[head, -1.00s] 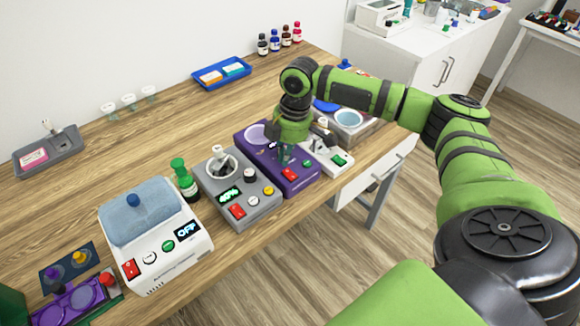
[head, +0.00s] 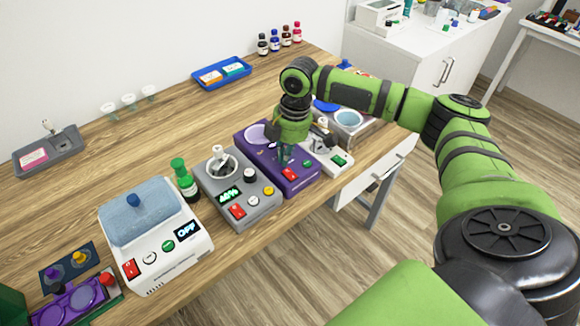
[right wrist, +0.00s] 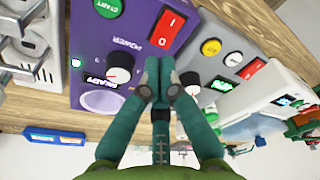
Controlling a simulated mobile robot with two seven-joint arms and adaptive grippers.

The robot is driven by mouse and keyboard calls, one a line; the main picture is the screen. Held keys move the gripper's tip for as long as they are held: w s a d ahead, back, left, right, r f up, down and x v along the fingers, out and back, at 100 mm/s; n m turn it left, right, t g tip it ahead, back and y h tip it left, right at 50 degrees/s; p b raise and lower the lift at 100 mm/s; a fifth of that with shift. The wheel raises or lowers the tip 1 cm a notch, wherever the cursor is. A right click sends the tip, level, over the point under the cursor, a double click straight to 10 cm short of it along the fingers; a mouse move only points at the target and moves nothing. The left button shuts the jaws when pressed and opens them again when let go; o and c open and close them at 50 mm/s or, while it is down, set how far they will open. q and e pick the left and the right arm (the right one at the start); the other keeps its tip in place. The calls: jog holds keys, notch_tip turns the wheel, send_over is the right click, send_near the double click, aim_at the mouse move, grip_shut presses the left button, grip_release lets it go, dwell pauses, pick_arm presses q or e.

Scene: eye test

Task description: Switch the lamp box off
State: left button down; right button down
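I cannot read a lamp label on any box. The grey box (head: 236,203) has a pale round head on top, a lit green percentage display (head: 228,195), a black knob and a red switch (head: 237,211). Beside it is the purple box (head: 300,185) with a round pale plate; its red rocker switch (right wrist: 167,30), marked POWER, and lit READY display (right wrist: 98,83) show in the right wrist view. My right gripper (head: 284,163) points down over the purple box, fingers together and empty. Whether its tips touch the box is unclear. My left gripper is out of view.
A white box (head: 188,250) with a blue top reads OFF at the left. A green-capped bottle (head: 186,183) stands between it and the grey box. A white device (head: 330,160) sits right of the purple box. The table (head: 165,130) behind is mostly clear.

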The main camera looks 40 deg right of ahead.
aim_at(285, 171)
jog(key=shift+f, duration=1.1)
dwell(0.5)
notch_tip(285, 171, up, 7)
jog(key=p, duration=0.8)
dwell(0.6)
